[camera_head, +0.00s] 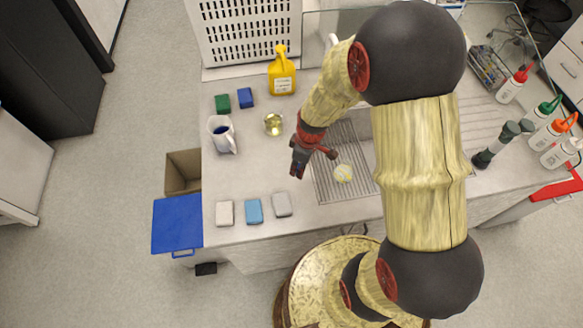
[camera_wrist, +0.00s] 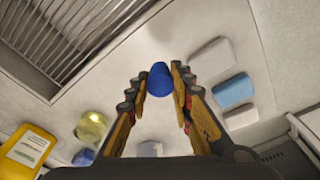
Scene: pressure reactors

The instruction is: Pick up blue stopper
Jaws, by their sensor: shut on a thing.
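The blue stopper (camera_wrist: 159,79) is a small round blue piece, seen in the wrist view between my fingertips. My gripper (camera_wrist: 158,85) is shut on it, with one finger on each side. In the head view my gripper (camera_head: 298,165) is over the counter, just left of the ribbed sink area. The stopper cannot be made out clearly there. Its lower side is hidden, and its height above the counter is hard to tell.
A glass beaker (camera_head: 274,124), a white pitcher (camera_head: 221,132) and a yellow bottle (camera_head: 282,76) stand behind and left of my gripper. White (camera_head: 225,213), light blue (camera_head: 254,211) and grey (camera_head: 282,205) blocks lie along the front edge. The counter between is clear.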

